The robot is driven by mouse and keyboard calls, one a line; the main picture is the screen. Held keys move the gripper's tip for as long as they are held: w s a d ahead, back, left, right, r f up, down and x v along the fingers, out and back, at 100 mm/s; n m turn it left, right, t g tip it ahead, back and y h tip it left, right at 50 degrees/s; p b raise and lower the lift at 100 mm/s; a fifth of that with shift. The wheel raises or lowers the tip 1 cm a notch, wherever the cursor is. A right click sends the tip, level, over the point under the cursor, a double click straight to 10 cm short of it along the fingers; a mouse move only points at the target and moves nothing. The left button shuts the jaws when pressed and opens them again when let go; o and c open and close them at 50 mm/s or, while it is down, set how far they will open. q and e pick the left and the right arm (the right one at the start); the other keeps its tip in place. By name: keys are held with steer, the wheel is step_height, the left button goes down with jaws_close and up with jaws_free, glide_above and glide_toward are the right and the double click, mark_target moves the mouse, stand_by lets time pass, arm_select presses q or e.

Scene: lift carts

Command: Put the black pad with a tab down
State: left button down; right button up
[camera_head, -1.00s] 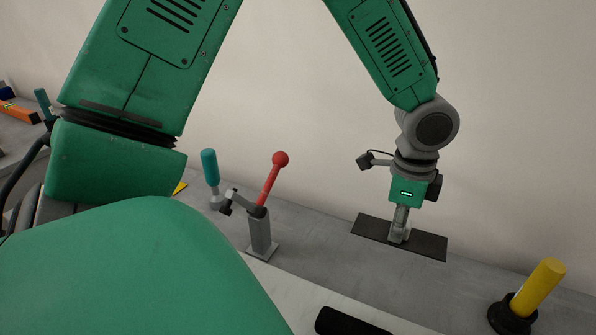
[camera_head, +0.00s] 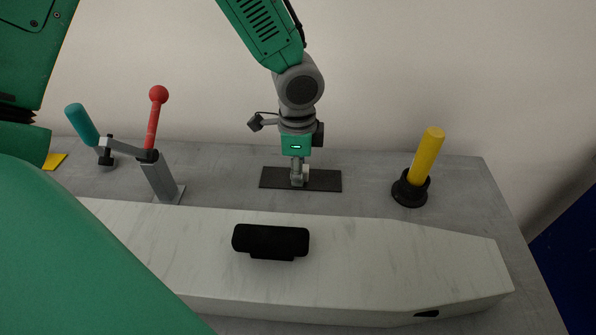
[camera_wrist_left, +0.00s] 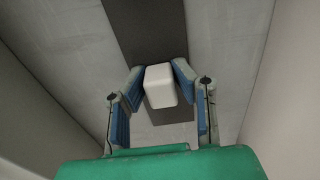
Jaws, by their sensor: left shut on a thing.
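The black pad (camera_head: 325,181) is a thin, flat, dark plate with a small pale block as its tab (camera_head: 305,172). It lies level over the grey table near the back wall. I cannot tell whether it touches the table. My left gripper (camera_head: 298,181) points down from above and is shut on the tab. In the left wrist view the white tab (camera_wrist_left: 160,86) sits between the two blue-padded fingers (camera_wrist_left: 158,80), with the dark pad (camera_wrist_left: 150,35) running beneath it. My right gripper is not in view.
A long pale slab (camera_head: 390,255) bearing a black block (camera_head: 270,241) lies in front. A red-knobbed lever clamp (camera_head: 160,170) stands left, a yellow-handled tool on a black base (camera_head: 423,165) right. The grey table (camera_head: 370,180) is bare around the pad.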

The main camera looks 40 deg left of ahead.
arm_select(q)
steer(key=shift+d, duration=0.4)
steer(key=c, duration=1.3)
jaws_free()
steer(key=shift+d, duration=0.1)
steer(key=shift+a, duration=0.4)
steer(key=r, duration=0.3)
steer(key=r+p, duration=0.1)
steer(key=r, duration=0.3)
steer(key=r+p, duration=0.1)
steer(key=r, duration=0.2)
steer(key=shift+d+r, duration=0.25)
steer(key=shift+r, duration=0.15)
steer(key=shift+a+r+p, duration=0.2)
steer(key=shift+r+p, duration=0.1)
steer(key=shift+r, duration=0.4)
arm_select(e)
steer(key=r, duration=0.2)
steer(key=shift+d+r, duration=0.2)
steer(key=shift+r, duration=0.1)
